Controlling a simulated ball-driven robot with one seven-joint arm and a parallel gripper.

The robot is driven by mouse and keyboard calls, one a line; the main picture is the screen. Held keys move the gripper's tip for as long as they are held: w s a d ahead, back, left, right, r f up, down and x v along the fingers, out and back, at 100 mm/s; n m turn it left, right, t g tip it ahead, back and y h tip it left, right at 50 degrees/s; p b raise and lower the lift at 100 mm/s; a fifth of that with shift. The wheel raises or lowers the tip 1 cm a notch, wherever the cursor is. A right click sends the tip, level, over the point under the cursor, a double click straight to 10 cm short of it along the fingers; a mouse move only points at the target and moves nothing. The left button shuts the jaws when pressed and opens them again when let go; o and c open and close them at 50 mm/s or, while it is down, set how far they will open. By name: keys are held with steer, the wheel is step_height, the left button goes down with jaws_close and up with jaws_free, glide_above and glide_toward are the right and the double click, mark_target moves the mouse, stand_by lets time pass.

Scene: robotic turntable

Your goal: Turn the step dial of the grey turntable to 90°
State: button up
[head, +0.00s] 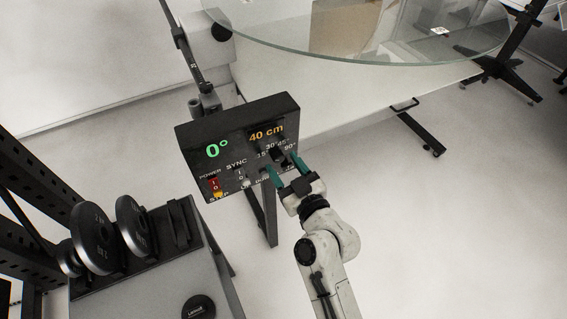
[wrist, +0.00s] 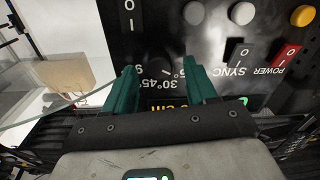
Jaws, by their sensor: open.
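The step dial is a dark round knob on the black control box (head: 190,139), ringed by white labels 15°, 30°, 45° and 90°. In the wrist view the dial (wrist: 156,64) lies between my teal fingertips, and the panel appears upside down. My gripper (head: 285,169) is open at the panel, one finger on each side of the dial. In the wrist view my gripper (wrist: 160,72) shows a gap around the knob; contact cannot be told. The display reads 0° in green and 40 cm in orange. The dial's exact pointing is unclear.
The box carries a red power switch (head: 213,184), a sync switch (head: 241,173) and a yellow step button (head: 218,195). The glass turntable (head: 400,55) is behind it. Floor at right is clear.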

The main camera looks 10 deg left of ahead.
steer(key=shift+w+a, duration=0.3)
steer(key=shift+w, duration=0.15)
steer(key=c, duration=1.1)
steer(key=shift+o, duration=0.2)
